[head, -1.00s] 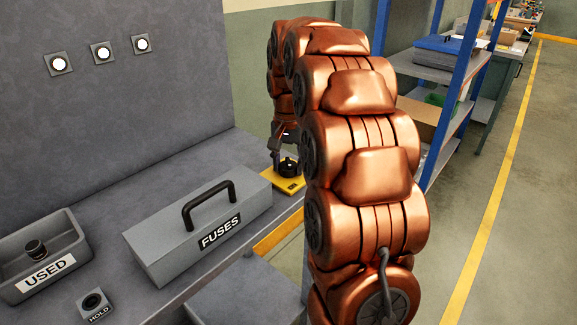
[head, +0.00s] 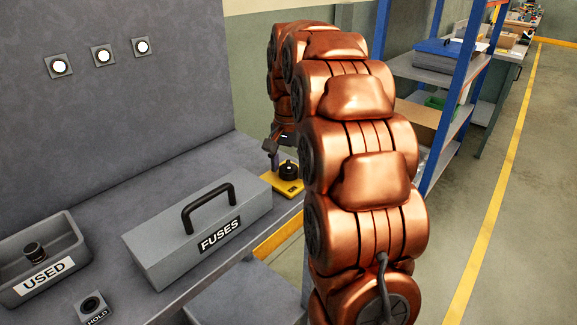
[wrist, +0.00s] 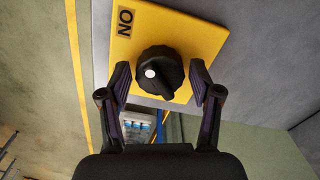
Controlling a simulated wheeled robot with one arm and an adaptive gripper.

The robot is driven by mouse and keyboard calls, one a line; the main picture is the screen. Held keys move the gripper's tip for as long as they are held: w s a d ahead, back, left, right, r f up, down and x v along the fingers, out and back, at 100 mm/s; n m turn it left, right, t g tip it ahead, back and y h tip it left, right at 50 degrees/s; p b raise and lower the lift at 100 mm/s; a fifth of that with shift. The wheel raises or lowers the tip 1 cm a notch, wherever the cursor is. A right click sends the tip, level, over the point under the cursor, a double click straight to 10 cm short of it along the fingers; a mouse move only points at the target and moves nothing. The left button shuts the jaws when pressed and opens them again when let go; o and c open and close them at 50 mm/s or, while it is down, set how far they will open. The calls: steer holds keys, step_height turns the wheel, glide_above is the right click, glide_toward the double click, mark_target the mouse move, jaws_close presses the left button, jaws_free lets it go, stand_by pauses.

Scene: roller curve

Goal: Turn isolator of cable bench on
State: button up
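The isolator is a yellow plate (wrist: 205,32) with a round black knob (wrist: 157,73) on it. The knob has a raised grip and a white dot, which lies on its left side in the wrist view. My gripper (wrist: 160,76) is open, with one finger on each side of the knob and a visible gap to both. In the head view the knob (head: 289,171) sits on the bench, with my gripper (head: 273,155) beside it, partly hidden by my arm.
A grey FUSES box (head: 165,246) with a black handle stands on the bench left of the isolator. Three round white lights (head: 102,54) are on the back panel. A blue-framed shelf (head: 461,78) stands beyond.

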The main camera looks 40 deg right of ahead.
mark_target(288, 164)
steer(key=shift+o, duration=0.7)
step_height(288, 164, up, 12)
stand_by(0.5)
stand_by(0.7)
